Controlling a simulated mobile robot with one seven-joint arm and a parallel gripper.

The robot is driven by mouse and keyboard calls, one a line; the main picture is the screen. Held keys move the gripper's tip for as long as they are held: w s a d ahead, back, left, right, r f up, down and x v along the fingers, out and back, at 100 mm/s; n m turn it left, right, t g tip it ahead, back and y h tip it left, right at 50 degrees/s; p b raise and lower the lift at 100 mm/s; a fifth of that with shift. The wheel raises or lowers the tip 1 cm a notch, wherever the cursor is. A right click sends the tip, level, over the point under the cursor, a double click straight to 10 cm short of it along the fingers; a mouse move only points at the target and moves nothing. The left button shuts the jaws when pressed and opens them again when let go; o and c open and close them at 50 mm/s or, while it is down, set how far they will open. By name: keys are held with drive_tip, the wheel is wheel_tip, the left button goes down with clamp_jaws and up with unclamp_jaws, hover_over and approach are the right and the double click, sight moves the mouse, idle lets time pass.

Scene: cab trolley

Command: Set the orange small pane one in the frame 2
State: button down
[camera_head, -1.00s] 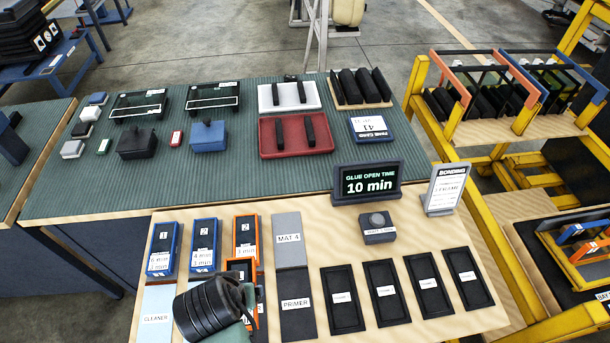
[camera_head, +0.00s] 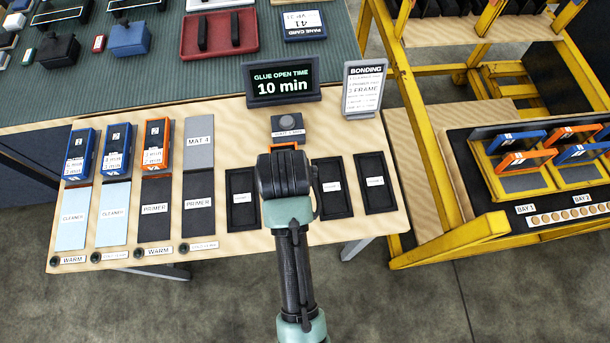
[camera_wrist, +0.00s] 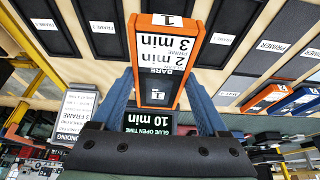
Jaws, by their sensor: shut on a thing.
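My gripper (camera_wrist: 158,100) is shut on the orange small pane one (camera_wrist: 168,48), which has an orange rim and a white label reading 1, "2 min", "3 min" and "BARE". In the head view only an orange edge of the pane (camera_head: 283,146) shows beyond my gripper (camera_head: 283,165). My gripper is over the row of black frame trays, in front of the second one from the left, which it hides. The frame on its left (camera_head: 242,215) and the two on its right (camera_head: 331,203) are empty. I cannot tell the pane's height above the tray.
Two blue panes (camera_head: 80,152) and another orange pane (camera_head: 155,145) stand left on the mats. A timer sign (camera_head: 282,82) reads 10 min, with a small grey box (camera_head: 287,128) before it. A bonding card (camera_head: 364,90) stands right.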

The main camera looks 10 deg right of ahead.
drive_tip(key=f, duration=0.4)
drive_tip(key=shift+a, duration=0.25)
drive_tip(key=shift+f, duration=1.95)
drive_tip(key=shift+d+f, duration=0.1)
unclamp_jaws()
drive_tip(key=shift+f, duration=0.1)
